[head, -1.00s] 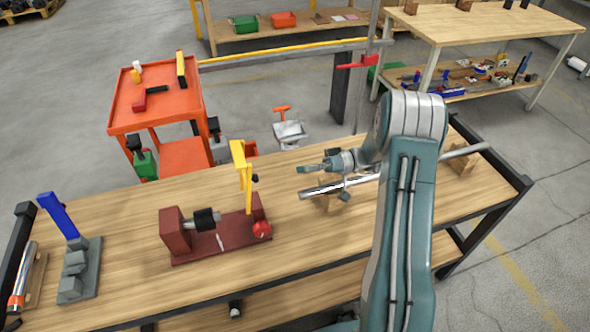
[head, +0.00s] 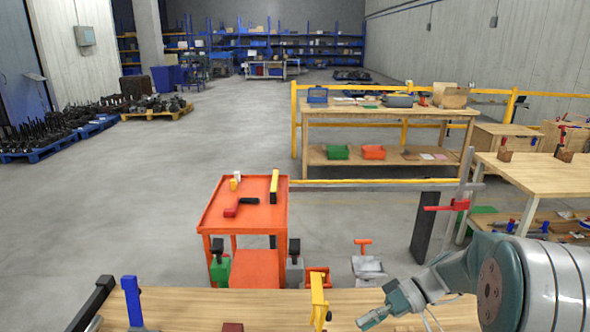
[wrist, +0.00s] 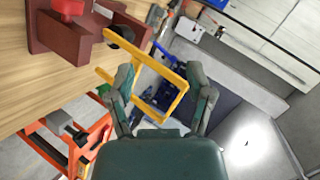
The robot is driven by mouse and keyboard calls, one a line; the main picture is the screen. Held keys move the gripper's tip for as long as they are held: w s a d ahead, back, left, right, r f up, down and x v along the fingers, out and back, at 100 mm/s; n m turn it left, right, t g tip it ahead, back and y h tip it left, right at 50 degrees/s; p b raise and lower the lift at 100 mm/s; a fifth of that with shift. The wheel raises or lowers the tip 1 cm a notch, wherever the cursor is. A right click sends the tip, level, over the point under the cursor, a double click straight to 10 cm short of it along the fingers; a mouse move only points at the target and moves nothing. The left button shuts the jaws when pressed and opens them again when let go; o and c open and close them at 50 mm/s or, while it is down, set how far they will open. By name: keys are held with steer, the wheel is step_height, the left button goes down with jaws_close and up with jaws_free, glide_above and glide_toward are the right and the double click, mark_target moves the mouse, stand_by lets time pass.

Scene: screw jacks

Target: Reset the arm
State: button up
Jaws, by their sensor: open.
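My gripper (head: 374,318) is low at the right of the head view, above the wooden workbench (head: 190,310) and pointing left. In the wrist view my gripper (wrist: 163,92) has its two fingers spread, with nothing held between them. A yellow bracket (head: 318,300) stands up from the bench to the left of my gripper. In the wrist view the yellow bracket (wrist: 184,88) shows beyond and between the fingers; I cannot tell how far away it is. A dark red fixture (wrist: 62,38) sits beside it on the bench.
A blue upright handle (head: 132,300) stands at the bench's left. An orange cart (head: 243,263) is behind the bench. A red-clamped post (head: 463,205) and a wooden table (head: 545,180) stand at the right. Open floor (head: 120,220) lies to the left.

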steer(key=s+r+m+t+h, duration=0.3)
steer(key=s+h, duration=0.3)
steer(key=s, duration=0.2)
steer(key=s+r+m+t+h, duration=0.3)
steer(key=s+r+t+h, duration=0.2)
steer(key=s, duration=0.3)
steer(key=shift+s+d+r+m+h, duration=0.25)
steer(key=shift+d+r+m+h, duration=0.15)
steer(key=shift+h, duration=0.2)
